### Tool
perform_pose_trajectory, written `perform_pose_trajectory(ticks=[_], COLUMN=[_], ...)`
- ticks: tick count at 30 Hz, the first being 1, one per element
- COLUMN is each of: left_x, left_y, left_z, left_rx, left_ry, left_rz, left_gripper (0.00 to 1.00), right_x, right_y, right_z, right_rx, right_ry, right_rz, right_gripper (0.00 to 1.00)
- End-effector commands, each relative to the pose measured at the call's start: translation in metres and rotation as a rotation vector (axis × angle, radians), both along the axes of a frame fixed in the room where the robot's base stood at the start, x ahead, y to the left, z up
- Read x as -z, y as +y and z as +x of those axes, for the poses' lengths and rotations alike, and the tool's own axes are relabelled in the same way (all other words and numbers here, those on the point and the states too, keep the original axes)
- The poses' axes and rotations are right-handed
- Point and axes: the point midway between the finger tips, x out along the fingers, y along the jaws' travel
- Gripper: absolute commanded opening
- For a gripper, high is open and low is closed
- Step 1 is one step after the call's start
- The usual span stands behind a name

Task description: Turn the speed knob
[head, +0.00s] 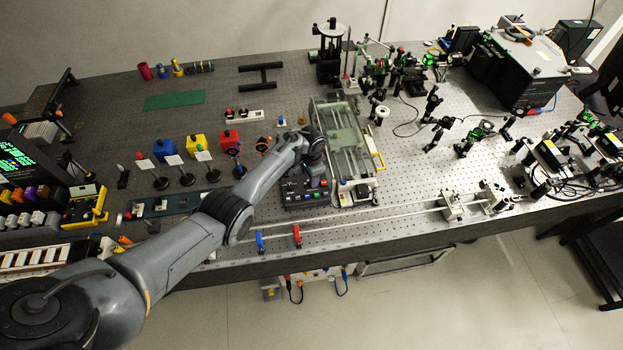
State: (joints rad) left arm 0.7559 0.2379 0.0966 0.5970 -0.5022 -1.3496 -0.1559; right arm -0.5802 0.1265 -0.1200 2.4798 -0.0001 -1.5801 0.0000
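My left arm reaches in from the lower left. My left gripper (316,172) points down over a dark control box (304,198) with small colored buttons, near the bench's front edge. The fingertips are too small and too covered by the wrist to tell whether they are open or shut. I cannot pick out the speed knob; it may be hidden under the gripper. My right gripper is not in view.
A glass-topped frame with rails (350,140) stands right beside the gripper. Red (229,138), yellow (196,143) and blue (164,149) blocks stand to the left. A long rail (370,219) runs along the front. Optics and a black box (515,70) fill the right.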

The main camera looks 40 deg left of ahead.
Motion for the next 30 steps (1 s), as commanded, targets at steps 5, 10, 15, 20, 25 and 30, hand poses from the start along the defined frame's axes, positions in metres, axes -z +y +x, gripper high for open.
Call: perform_pose_trajectory(ticks=[5, 10, 15, 20, 25, 30], left_x=[-0.035, -0.061, -0.079, -0.086, -0.087, -0.087], left_y=[0.000, 0.000, -0.001, 0.000, 0.000, 0.000], left_z=[0.000, 0.000, 0.000, 0.000, -0.001, -0.001], left_rx=[-0.001, 0.000, 0.000, -0.001, -0.001, -0.001], left_ry=[-0.003, -0.002, -0.001, 0.000, 0.001, 0.001], left_rz=[0.001, 0.000, 0.000, 0.000, 0.000, 0.001], left_gripper=[0.32, 0.32, 0.32, 0.32, 0.32, 0.32], right_x=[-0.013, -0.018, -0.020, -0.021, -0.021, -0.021], right_y=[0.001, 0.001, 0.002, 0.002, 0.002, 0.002], right_z=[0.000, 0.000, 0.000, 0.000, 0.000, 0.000], right_rx=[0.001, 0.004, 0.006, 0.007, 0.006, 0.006], right_ry=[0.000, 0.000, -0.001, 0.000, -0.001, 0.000], right_rz=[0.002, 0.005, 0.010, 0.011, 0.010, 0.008], right_gripper=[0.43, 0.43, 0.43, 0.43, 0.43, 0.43])
